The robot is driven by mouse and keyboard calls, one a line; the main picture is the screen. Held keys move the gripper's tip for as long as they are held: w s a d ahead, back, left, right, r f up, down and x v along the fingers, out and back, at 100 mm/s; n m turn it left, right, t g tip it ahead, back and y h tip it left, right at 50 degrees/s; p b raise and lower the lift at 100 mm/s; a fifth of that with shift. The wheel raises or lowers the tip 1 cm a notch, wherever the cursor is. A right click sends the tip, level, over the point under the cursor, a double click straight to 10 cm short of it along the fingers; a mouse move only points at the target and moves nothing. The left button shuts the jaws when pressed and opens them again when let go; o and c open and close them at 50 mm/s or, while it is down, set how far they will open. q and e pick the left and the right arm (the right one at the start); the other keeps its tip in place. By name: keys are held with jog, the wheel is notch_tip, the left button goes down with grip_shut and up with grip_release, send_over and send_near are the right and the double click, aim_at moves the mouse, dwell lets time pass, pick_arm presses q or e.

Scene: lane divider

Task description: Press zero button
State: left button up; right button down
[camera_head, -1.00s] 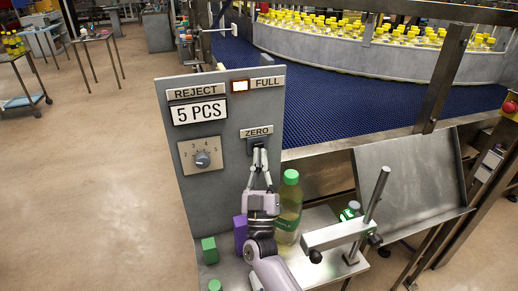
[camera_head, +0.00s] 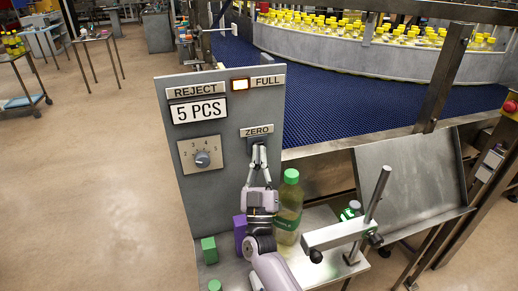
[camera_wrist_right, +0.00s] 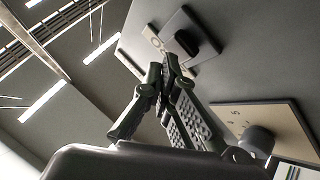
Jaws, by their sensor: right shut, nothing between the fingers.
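The zero button is a dark block on a grey plate (camera_head: 248,148) below the ZERO label (camera_head: 256,132) on the grey control panel (camera_head: 215,205). The dark button (camera_wrist_right: 187,43) also shows in the right wrist view, just beyond the fingertips. My right gripper (camera_head: 259,149) is shut and empty, with its fingertips in front of the button and covering part of it. In the right wrist view its fingertips (camera_wrist_right: 170,60) are near the button's lower edge; I cannot tell if they touch it. The left gripper is not in view.
The panel has a 5 PCS display (camera_head: 199,110), a lit FULL lamp (camera_head: 240,85) and a dial (camera_head: 202,159). A green-capped bottle (camera_head: 289,210) stands right beside my right gripper. Purple (camera_head: 240,232) and green (camera_head: 209,250) blocks and a metal clamp post (camera_head: 376,195) stand nearby.

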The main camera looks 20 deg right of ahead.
jog(key=shift+w+b, duration=0.3)
jog(key=shift+w, duration=0.15)
dwell(0.7)
jog(key=shift+s, duration=0.1)
jog(key=shift+s+p, duration=0.6)
jog(key=shift+s, duration=0.25)
jog(key=s+p, duration=0.3)
jog(key=s, duration=0.2)
jog(key=shift+d, duration=0.15)
